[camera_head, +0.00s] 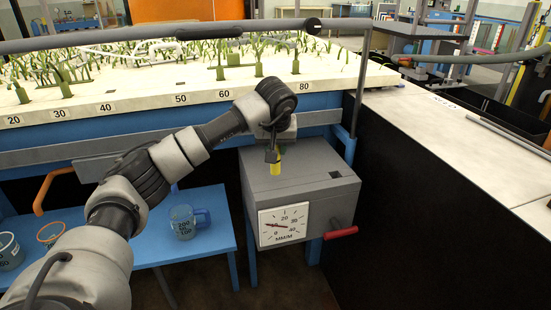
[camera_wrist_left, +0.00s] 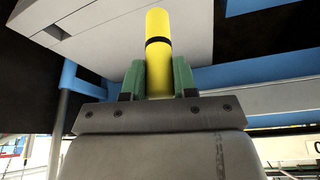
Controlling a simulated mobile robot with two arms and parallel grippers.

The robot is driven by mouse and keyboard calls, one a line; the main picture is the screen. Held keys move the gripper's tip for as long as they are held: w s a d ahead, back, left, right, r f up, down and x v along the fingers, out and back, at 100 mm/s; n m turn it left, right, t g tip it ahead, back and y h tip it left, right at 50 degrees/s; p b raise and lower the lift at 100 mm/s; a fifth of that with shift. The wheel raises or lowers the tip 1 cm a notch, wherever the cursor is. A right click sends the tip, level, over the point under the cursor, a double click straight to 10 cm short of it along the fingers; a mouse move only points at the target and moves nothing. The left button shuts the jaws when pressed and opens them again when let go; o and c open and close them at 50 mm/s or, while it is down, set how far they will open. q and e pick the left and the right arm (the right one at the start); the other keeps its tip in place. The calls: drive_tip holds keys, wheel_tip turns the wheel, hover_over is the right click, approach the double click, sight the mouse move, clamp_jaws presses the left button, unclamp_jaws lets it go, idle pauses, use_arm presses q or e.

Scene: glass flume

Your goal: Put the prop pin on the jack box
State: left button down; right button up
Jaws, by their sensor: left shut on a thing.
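The prop pin is a yellow cylinder with a black band (camera_wrist_left: 158,60), held between the green-padded fingers of my left gripper (camera_wrist_left: 158,80). In the head view the pin (camera_head: 277,168) shows below my left gripper (camera_head: 273,153), over the top of the jack box. The jack box (camera_head: 315,187) is a grey box with a white dial and a red crank handle at its front. It also shows in the wrist view (camera_wrist_left: 110,45). I cannot tell whether the pin touches the box top. My right gripper is not in view.
The flume bed (camera_head: 140,95) with green plants and a number scale runs behind the box. A pale counter (camera_head: 435,140) with a dark side stands at right.

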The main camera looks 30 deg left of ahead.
sight(275, 168)
use_arm(q)
drive_tip(key=shift+f, duration=1.55)
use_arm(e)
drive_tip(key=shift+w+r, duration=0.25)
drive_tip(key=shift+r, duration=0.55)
use_arm(q)
drive_tip(key=shift+f, duration=0.2)
drive_tip(key=c, duration=0.9)
unclamp_jaws()
